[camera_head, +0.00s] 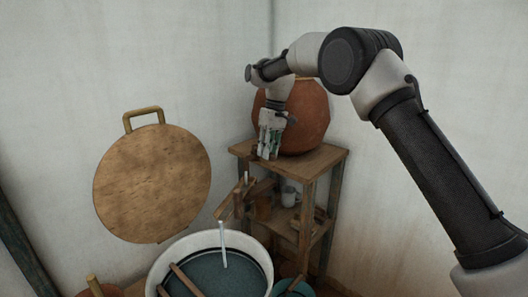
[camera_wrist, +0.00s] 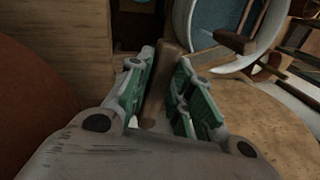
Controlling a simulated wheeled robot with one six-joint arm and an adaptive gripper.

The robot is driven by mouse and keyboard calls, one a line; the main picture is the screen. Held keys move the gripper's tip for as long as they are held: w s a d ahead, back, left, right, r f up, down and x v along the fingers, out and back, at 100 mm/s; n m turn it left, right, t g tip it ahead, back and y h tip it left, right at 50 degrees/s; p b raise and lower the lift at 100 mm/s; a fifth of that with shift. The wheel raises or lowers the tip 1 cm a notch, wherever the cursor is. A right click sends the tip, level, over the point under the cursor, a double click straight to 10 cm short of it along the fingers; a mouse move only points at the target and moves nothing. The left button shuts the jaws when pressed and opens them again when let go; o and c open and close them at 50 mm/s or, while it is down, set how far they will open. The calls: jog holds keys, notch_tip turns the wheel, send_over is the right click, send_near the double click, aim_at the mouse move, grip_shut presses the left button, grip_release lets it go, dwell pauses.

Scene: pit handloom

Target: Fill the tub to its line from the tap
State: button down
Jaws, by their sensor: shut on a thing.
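The tub (camera_head: 264,258) stands at the bottom of the head view, with a pale rim and a dark line around its inner wall. Blue-grey water covers its bottom, below that line as far as I can see. A wooden tap (camera_head: 228,208) reaches out from the stand over the tub. A pale stream (camera_head: 223,243) runs from its end into the water. My gripper (camera_head: 267,150) is above the tap, by the clay pot. In the wrist view its green-padded fingers (camera_wrist: 160,95) are shut on a brown wooden piece (camera_wrist: 170,65), apparently the tap's handle. The tub (camera_wrist: 185,30) also shows there.
A large clay pot (camera_head: 308,112) sits on a wooden stand (camera_head: 323,160), close beside my gripper. A mug (camera_head: 289,196) is on its lower shelf. A round wooden board (camera_head: 150,185) with a handle leans at the wall. Brown sticks (camera_head: 187,280) cross the tub.

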jog(key=shift+w+d+n, duration=0.4)
jog(key=shift+w+n, duration=0.1)
jog(key=shift+n, duration=0.5)
jog(key=c, duration=1.3)
grip_release()
jog(key=r, duration=0.4)
jog(key=w+d+r, duration=0.1)
jog(key=r, duration=0.3)
jog(key=w+r, duration=0.1)
jog(key=r, duration=0.2)
jog(key=shift+d+r, duration=0.25)
jog(key=shift+r, duration=0.15)
